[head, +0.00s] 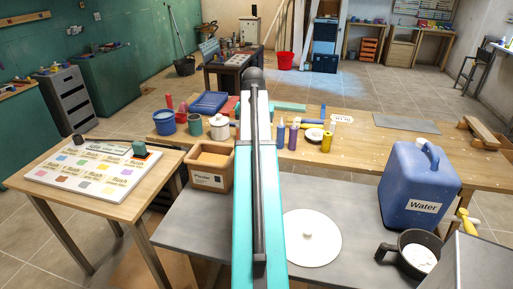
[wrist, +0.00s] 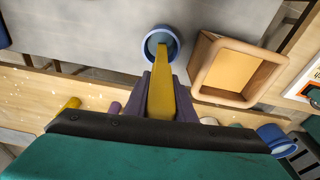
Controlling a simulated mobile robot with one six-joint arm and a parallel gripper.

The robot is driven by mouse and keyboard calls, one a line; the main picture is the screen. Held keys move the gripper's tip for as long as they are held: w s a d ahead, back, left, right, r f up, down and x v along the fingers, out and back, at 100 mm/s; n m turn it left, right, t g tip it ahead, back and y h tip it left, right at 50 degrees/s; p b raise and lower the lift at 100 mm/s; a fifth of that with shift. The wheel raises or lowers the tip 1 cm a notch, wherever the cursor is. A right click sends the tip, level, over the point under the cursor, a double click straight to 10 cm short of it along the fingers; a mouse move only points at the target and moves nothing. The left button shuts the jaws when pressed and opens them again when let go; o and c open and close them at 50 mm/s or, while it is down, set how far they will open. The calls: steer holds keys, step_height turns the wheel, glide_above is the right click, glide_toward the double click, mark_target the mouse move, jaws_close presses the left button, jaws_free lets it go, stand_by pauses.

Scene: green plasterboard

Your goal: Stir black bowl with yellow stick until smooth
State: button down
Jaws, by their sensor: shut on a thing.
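My gripper (wrist: 161,88) is shut on a yellow stick (wrist: 160,98) in the wrist view. The stick's far end overlaps the opening of a round blue-rimmed cup (wrist: 148,52) on the grey table. I cannot tell whether the end is inside the cup or above it. In the head view my own arm hides the gripper, the stick and this cup. A black bowl (head: 401,262) with a side handle and white contents stands at the right front of the grey table, away from the stick.
A plaster box (head: 207,180) stands left of my arm; it also shows in the wrist view (wrist: 197,80). A white round lid (head: 313,245) lies right of my arm. A blue water can (head: 405,180) stands behind the black bowl. Bottles and pots crowd the wooden table (head: 365,155).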

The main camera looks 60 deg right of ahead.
steer(key=shift+r, duration=1.6)
